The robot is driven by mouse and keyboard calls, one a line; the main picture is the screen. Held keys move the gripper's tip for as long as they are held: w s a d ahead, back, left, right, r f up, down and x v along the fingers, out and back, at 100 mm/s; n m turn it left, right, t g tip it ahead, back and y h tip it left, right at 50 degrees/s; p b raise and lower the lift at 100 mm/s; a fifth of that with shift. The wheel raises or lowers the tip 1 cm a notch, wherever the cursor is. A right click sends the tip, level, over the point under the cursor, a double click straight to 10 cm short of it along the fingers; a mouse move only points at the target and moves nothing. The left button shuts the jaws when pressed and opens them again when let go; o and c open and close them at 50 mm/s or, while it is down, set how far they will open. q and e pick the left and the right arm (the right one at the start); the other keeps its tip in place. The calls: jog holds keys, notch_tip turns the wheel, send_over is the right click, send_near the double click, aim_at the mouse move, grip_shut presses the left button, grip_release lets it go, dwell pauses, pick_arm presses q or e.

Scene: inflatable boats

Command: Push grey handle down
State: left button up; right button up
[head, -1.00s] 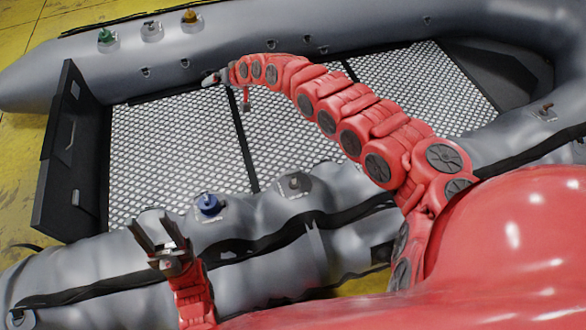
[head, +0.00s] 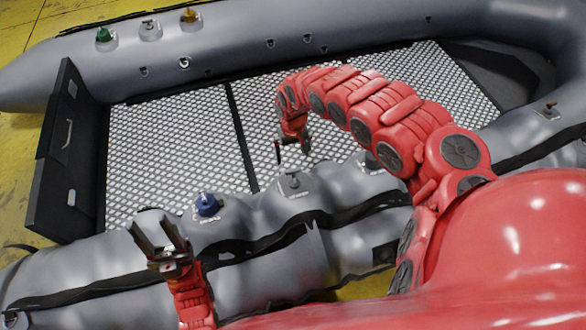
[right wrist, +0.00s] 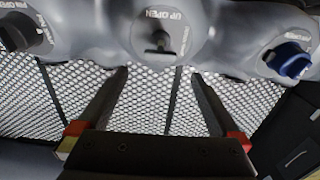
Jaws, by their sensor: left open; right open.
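A grey handle (head: 294,181) stands up on a round grey valve on the near tube, to the right of a blue valve. In the right wrist view the grey handle (right wrist: 158,42) sits at top centre on a plate lettered "UP OPEN". My right gripper (head: 292,150) is open and empty, close above and behind the grey handle in the head view. In the right wrist view its two fingers (right wrist: 161,82) are spread, with the handle between and beyond their tips. My left gripper (head: 158,233) is open and empty over the near tube at the left.
The blue valve (head: 207,204) is left of the grey handle. Another valve (head: 368,160) is to its right, partly behind my right arm. Patterned floor panels (head: 170,150) are clear.

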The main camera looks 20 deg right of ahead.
aim_at(293, 169)
notch_tip(293, 169, down, 8)
jog(key=shift+r+b, duration=0.15)
jog(key=shift+b, duration=0.4)
grip_shut()
